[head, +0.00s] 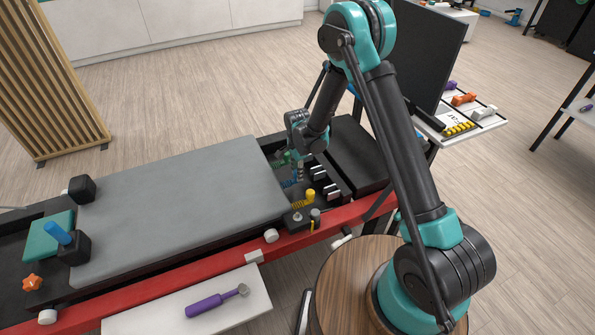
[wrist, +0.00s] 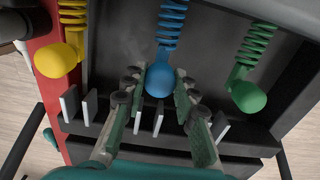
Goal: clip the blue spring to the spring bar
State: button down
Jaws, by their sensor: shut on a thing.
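The blue spring (wrist: 172,18) has a round blue knob (wrist: 158,82) at its near end. In the wrist view my gripper (wrist: 160,76) is closed around the knob, a finger on each side. The coil runs away toward the top of the picture. The spring bar (wrist: 76,128) is a dark bar with pairs of upright light plates. It lies just on the near side of the knob, partly behind my fingers. In the head view my gripper (head: 297,166) is over the bed's end, and the blue spring (head: 290,182) is small and partly covered.
A yellow spring (wrist: 74,14) with a yellow knob (wrist: 56,60) is to the left, and a green spring (wrist: 257,42) with a green knob (wrist: 248,97) to the right. The grey padded carriage (head: 180,205) and red rail (head: 190,262) are beside the springs.

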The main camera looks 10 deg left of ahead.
jog(key=shift+w+d, duration=0.1)
jog(key=w+d, duration=0.3)
jog(key=d, duration=0.2)
jog(key=shift+w, duration=0.4)
jog(key=c, duration=1.1)
grip_release()
notch_tip(320, 180, up, 19)
dwell(1.0)
dwell(0.4)
